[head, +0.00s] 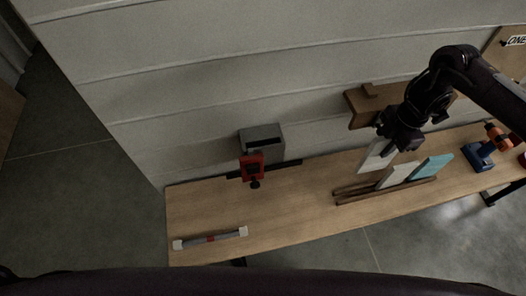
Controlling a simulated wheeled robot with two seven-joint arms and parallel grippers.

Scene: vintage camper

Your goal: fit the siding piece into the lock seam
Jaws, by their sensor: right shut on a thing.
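My right gripper (391,146) is shut on a thin white siding piece (374,159), which hangs tilted from the jaws above the bench, just left of the rack. A second pale panel (397,175) and a teal panel (431,167) stand in the wooden rack (352,198). A grey block (262,137) with a dark slot sits against the wall, left of the held piece and well apart from it. I cannot tell for sure whether this slot is the lock seam. My left gripper does not show.
A red device (252,168) stands before the grey block on the wooden bench (300,200). A grey rod with white ends (210,238) lies front left. A wooden wall shelf (362,104) is behind my right arm. A blue-and-orange drill (485,150) stands right. The bench middle is clear.

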